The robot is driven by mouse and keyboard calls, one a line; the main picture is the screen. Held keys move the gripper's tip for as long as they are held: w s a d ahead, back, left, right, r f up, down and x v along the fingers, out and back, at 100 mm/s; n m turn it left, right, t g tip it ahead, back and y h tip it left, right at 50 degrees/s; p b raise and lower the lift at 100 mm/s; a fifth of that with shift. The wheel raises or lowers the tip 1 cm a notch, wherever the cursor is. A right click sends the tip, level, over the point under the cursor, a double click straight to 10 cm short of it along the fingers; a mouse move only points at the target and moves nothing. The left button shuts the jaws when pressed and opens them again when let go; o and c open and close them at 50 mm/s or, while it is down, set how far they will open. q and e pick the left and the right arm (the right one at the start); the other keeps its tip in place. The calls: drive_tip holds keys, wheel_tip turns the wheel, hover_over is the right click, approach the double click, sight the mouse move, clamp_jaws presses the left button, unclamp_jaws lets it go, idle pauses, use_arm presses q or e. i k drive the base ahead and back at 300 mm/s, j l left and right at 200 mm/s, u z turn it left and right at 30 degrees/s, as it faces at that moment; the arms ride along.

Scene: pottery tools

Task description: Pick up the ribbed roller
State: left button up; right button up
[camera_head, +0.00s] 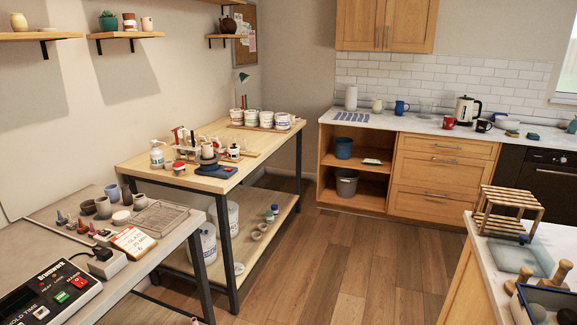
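I cannot make out a ribbed roller for certain. Two wooden turned handles, one at the far right (557,275) and one left of it (519,280), show at the lower right on the near counter. They may belong to rollers or other tools, and the rest of them is partly hidden or cut off by the picture edge. Neither of my grippers shows in this view.
The near right counter also holds a wooden slatted rack (507,210) and a pale translucent board (511,254). A wooden workbench (135,166) with jars and a grey table (172,248) with cups stand at left. Wooden floor (345,265) is clear between.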

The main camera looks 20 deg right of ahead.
sight(565, 265)
drive_tip(key=i+z, duration=0.15)
drive_tip(key=z, duration=0.35)
drive_tip(key=i+z, duration=0.1)
drive_tip(key=z, duration=0.35)
drive_tip(key=i+j+z, duration=0.1)
drive_tip(key=z, duration=0.4)
drive_tip(key=i+j+z, duration=0.1)
drive_tip(key=z, duration=0.35)
drive_tip(key=i+j+z, duration=0.15)
drive_tip(key=z, duration=0.35)
drive_tip(key=j+z, duration=0.2)
drive_tip(key=z, duration=0.3)
drive_tip(key=i+j+z, duration=0.1)
drive_tip(key=i+z, duration=0.15)
drive_tip(key=z, duration=0.15)
drive_tip(key=i+j+z, duration=0.2)
drive_tip(key=z, duration=0.25)
drive_tip(key=i+j+z, duration=0.25)
drive_tip(key=z, duration=0.15)
drive_tip(key=i+j+z, duration=0.2)
drive_tip(key=j+z, duration=0.2)
